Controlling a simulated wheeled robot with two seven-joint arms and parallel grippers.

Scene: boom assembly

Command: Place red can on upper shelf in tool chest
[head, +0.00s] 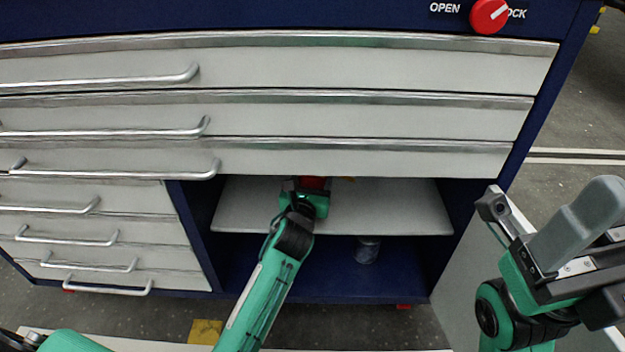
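The tool chest has an open compartment with a light grey upper shelf (400,205). A red can (312,183) shows only in part at the back of my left gripper (308,196), just under the lowest long drawer. My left gripper reaches into the compartment over the upper shelf. Its fingers are hidden, so I cannot tell whether they grip the can or whether the can rests on the shelf. My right gripper (590,245) is outside the chest at the right, by the open door, with no object seen in it. Its finger opening is unclear.
A grey can (366,250) stands on the dark blue lower shelf (318,284). A grey door panel (465,285) stands open at the right. Drawers with handles fill the left side, and long drawers (350,156) hang low above the compartment. The upper shelf's right part looks clear.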

